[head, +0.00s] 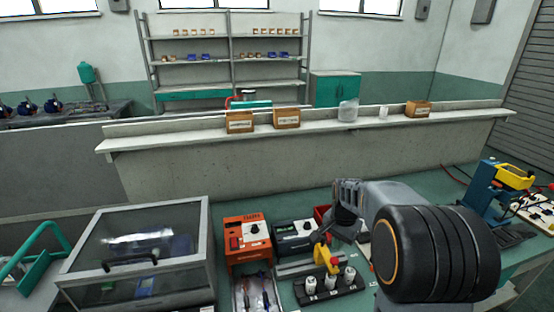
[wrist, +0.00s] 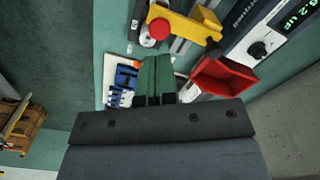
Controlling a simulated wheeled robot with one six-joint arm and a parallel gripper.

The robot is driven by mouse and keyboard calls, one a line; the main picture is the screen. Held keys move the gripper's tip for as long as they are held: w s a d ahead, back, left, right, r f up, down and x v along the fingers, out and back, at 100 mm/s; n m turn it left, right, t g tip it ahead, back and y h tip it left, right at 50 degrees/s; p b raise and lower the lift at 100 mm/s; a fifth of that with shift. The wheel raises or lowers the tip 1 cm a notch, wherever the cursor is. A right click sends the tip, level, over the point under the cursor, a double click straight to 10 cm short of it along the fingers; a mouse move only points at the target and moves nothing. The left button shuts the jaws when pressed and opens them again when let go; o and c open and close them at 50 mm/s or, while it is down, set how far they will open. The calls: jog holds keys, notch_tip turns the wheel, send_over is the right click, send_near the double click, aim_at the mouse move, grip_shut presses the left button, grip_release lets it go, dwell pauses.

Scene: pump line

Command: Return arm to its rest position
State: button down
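My gripper (wrist: 157,72) shows in the wrist view with its two green-tipped fingers side by side and almost touching. I see nothing held between them. In the head view my arm reaches over the green bench from the lower right, its big dark joint in front. The gripper end is above the bench, behind a yellow fixture with a red knob (head: 327,258). The fingertips are hard to make out there. In the wrist view the same yellow fixture (wrist: 190,22), a red bin (wrist: 222,78) and a blue part (wrist: 122,82) lie beyond the fingers.
A glass-lidded box (head: 140,250), an orange unit (head: 247,240) and a dark dial unit (head: 294,236) stand left of my arm. A blue and yellow press (head: 490,190) stands right. A concrete ledge (head: 330,123) with wooden boxes (head: 287,118) runs behind the bench.

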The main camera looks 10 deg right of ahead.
jog(key=shift+f+n, duration=0.1)
jog(key=shift+n, duration=0.4)
jog(key=s+a+r+n+t, duration=0.2)
jog(key=s+a+r+n, duration=0.2)
jog(key=s, duration=0.4)
jog(key=s+a+r+n+t, duration=0.2)
jog(key=s+a+r+n, duration=0.1)
jog(key=s, duration=0.5)
jog(key=shift+a+r+n, duration=0.4)
jog(key=shift+r+n, duration=0.1)
jog(key=shift+n, duration=0.7)
jog(key=shift+s, duration=0.1)
